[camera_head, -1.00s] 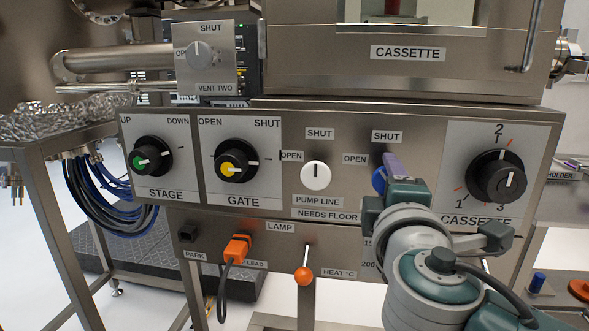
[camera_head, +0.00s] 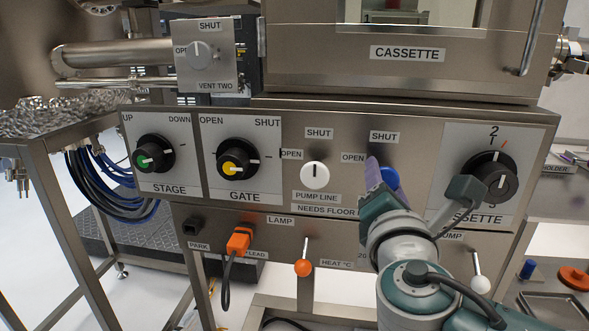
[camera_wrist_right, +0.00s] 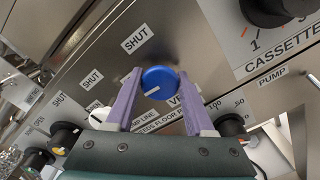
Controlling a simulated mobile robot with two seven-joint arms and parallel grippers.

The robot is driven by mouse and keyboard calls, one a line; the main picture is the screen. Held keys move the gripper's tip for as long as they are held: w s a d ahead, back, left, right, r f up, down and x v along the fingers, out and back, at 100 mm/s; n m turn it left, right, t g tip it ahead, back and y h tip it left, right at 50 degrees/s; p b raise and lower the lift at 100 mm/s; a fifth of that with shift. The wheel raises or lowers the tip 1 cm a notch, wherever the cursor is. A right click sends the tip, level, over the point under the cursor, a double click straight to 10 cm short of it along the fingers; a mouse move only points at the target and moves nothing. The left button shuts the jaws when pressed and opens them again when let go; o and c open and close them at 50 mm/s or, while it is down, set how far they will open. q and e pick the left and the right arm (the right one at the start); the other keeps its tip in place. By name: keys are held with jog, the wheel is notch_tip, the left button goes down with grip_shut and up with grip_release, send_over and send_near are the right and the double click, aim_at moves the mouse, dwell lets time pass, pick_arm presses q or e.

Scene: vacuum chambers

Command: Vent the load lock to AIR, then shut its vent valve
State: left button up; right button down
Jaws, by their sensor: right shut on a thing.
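The blue vent knob (camera_head: 391,175) is on the steel panel below its SHUT label (camera_head: 384,137) and right of its OPEN label (camera_head: 353,157). My right gripper (camera_head: 382,179) reaches it from below, with purple fingers. In the right wrist view the fingers stand on either side of the blue knob (camera_wrist_right: 158,77), shut on it. The knob's pale mark lies about along the lettering, off the SHUT direction, seemingly toward OPEN. The label under the knob is partly hidden. The chamber labelled CASSETTE (camera_head: 330,60) is above the panel. My left gripper is not in view.
The white pump line knob (camera_head: 315,175) is left of the blue one, its mark upright toward SHUT. The black cassette knob (camera_head: 493,178) is close on the right. An orange-tipped lever (camera_head: 303,267) and a white-tipped lever (camera_head: 480,284) stick out below.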

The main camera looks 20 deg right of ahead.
jog(key=shift+n, duration=0.5)
jog(key=shift+c, duration=1.3)
grip_release()
jog(key=v, duration=1)
